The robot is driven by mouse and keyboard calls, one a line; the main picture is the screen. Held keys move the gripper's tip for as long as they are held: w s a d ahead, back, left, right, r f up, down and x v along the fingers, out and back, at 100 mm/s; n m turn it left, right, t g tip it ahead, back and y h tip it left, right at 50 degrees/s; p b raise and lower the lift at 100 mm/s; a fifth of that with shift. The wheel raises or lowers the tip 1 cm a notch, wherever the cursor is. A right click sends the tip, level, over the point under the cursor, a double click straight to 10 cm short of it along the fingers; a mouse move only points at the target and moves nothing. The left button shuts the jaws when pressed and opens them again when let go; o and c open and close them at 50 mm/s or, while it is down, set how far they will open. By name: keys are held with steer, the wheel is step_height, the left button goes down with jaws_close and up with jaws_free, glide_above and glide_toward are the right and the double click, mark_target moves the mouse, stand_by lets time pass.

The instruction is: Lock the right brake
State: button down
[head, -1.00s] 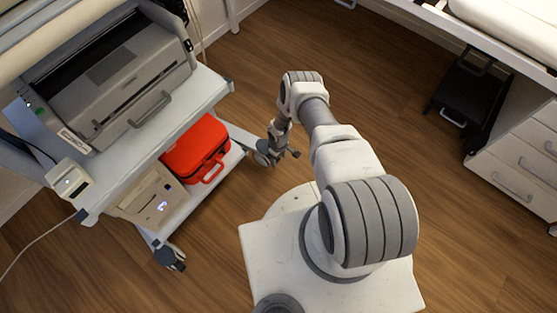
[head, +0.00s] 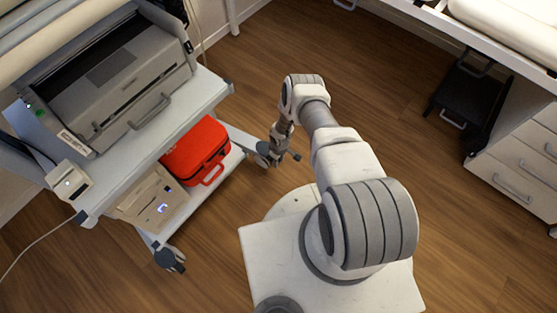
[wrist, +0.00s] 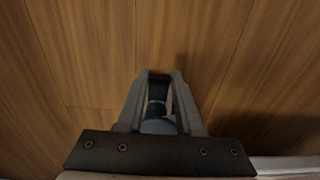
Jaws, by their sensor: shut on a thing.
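The cart's right caster (head: 263,148) stands on the wood floor at the end of the cart's lower frame, partly hidden by my gripper. My gripper (head: 274,159) points down beside this caster. In the wrist view my gripper (wrist: 159,76) has its fingers close together on a small dark piece, the right brake lever (wrist: 158,88). The rounded blue-grey caster part (wrist: 158,126) shows between the fingers, nearer the palm. I cannot tell the lever's exact angle. The cart's left caster (head: 169,259) stands nearer, with its dark lever sticking out.
The cart (head: 205,92) carries a grey printer-like machine (head: 120,80). Its lower shelf holds a red case (head: 196,150) and a beige box (head: 152,201). A black step stool (head: 467,95) and white drawers (head: 520,160) stand at the right. The floor between is clear.

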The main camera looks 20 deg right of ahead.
steer(key=shift+s+d+f+t+y, duration=0.15)
steer(key=shift+f+t+y, duration=0.2)
steer(key=shift+t, duration=0.1)
steer(key=shift+s+d+f+t+y, duration=0.1)
steer(key=shift+s+f+t+y, duration=0.05)
steer(key=shift+f+t+y, duration=0.35)
steer(key=shift+t+y, duration=0.25)
steer(key=shift+t, duration=0.3)
steer(key=c, duration=0.6)
jaws_free()
steer(key=shift+o, duration=0.2)
